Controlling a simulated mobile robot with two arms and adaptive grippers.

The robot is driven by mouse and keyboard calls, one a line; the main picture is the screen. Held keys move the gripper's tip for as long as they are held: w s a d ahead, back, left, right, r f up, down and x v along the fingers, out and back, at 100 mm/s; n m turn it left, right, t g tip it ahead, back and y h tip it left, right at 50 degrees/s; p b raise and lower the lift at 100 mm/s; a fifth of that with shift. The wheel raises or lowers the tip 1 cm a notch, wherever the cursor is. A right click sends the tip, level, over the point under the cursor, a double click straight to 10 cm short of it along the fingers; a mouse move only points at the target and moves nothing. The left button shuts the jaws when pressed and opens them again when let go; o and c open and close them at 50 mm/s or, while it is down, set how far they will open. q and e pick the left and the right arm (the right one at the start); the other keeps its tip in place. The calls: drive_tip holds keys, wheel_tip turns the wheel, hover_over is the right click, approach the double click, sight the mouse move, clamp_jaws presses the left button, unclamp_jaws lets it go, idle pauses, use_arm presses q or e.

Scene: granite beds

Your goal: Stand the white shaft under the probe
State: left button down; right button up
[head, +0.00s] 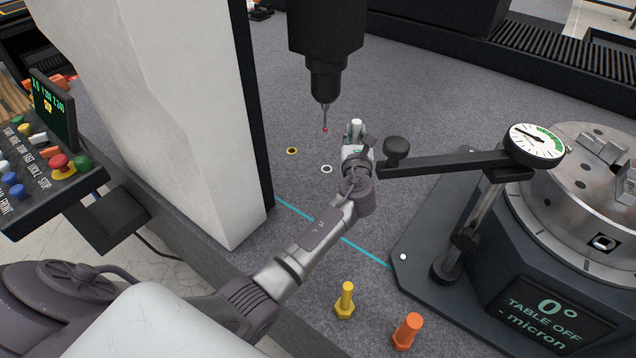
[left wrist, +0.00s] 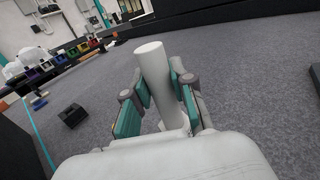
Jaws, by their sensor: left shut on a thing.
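The white shaft (left wrist: 153,72) stands between the two pads of my left gripper (left wrist: 160,95) in the left wrist view, its top end sticking out above the fingers. In the head view only the shaft's upper end (head: 355,128) shows past my left gripper (head: 357,143); the gripper hides the rest. My left gripper is shut on it. I cannot tell whether its foot touches the bed. The probe (head: 325,112), a thin stylus with a red tip, hangs from the black spindle head (head: 325,70), left of the shaft in the head view. My right gripper is not in view.
A dial gauge (head: 536,144) on an arm stands right of the gripper, by a rotary table. Yellow (head: 345,301) and orange (head: 407,332) shafts stand in front.

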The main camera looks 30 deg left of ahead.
use_arm(q)
drive_tip(key=s+a+f, duration=0.1)
drive_tip(key=s+f, duration=0.2)
drive_tip(key=s+a+f, duration=0.1)
drive_tip(key=s+f, duration=0.2)
drive_tip(key=s+a+f+b, duration=0.1)
drive_tip(key=s+f, duration=0.2)
drive_tip(key=shift+s+a+f, duration=0.1)
drive_tip(key=shift+a+f, duration=0.3)
drive_tip(key=c, duration=1.4)
unclamp_jaws()
drive_tip(key=shift+s+f, duration=0.1)
drive_tip(key=shift+f, duration=0.1)
drive_tip(key=o, duration=0.4)
drive_tip(key=shift+r, duration=0.1)
